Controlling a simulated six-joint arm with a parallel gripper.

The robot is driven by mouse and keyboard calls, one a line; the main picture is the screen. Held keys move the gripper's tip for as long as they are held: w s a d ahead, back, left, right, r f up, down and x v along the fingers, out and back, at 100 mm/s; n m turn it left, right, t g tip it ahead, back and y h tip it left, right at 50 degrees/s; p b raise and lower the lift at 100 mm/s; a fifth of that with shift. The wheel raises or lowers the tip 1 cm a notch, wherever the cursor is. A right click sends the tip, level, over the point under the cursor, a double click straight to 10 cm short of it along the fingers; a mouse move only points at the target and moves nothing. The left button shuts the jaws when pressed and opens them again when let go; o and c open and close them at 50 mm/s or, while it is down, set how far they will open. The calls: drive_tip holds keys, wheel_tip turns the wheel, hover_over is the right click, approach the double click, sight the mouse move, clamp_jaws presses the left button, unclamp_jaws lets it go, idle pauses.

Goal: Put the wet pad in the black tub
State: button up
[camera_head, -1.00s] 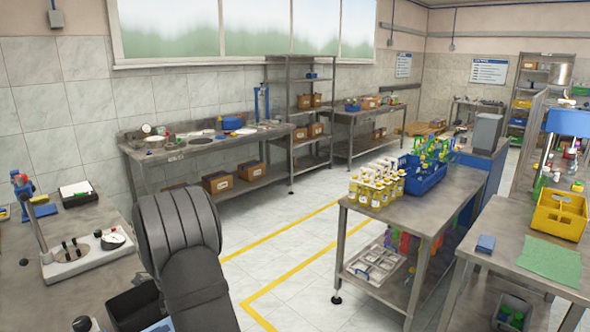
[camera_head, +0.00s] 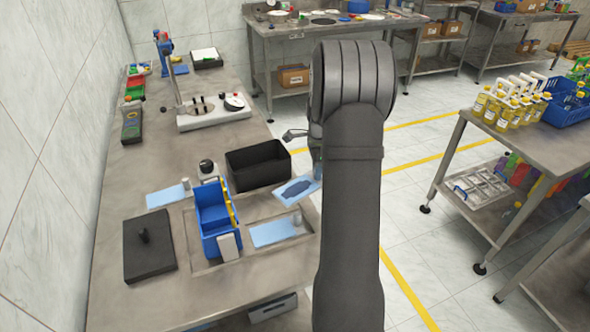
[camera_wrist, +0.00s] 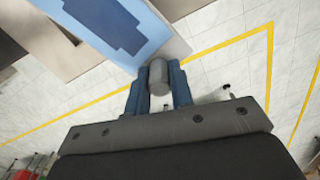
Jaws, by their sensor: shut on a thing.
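The wet pad is a light blue sheet with a dark blue patch (camera_head: 298,188), tilted and hanging just right of the black tub (camera_head: 264,179). In the wrist view, the pad (camera_wrist: 160,28) shows at the top with its dark patch. My gripper (camera_wrist: 159,80) is shut on the pad's grey knob, a blue finger on each side. In the head view my arm hides the gripper and the pad's right end. The black tub is an open box standing on the bench, its dark inside looking empty.
Two plain light blue pads with grey knobs lie nearby, one left (camera_head: 166,197) and one in the recess (camera_head: 272,234). A blue holder with a yellow edge (camera_head: 211,215) stands between them. A black lidded plate (camera_head: 148,248) lies front left. A grey stand (camera_head: 215,118) is behind the tub.

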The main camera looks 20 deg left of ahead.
drive_tip(key=w+d+r+n, duration=0.2)
drive_tip(key=d+n, duration=0.2)
drive_tip(key=d, duration=0.4)
drive_tip(key=w+d+r+n, duration=0.2)
drive_tip(key=d+n, duration=0.2)
drive_tip(key=d, duration=0.4)
drive_tip(key=w+a+n, duration=0.2)
drive_tip(key=a+n, duration=1.1)
drive_tip(key=a, duration=0.6)
drive_tip(key=s+a+f+n, duration=0.1)
drive_tip(key=s+a+n, duration=0.25)
drive_tip(key=a, duration=0.45)
drive_tip(key=s+a+f+n, duration=0.1)
drive_tip(key=s+a+n, duration=0.1)
drive_tip(key=a+n, duration=0.45)
drive_tip(key=s+a+f+n, duration=0.1)
drive_tip(key=s+a+n, duration=0.15)
drive_tip(key=a, duration=0.75)
drive_tip(key=shift+d+f, duration=0.2)
drive_tip(key=shift+f, duration=4.75)
drive_tip(key=o, duration=1.4)
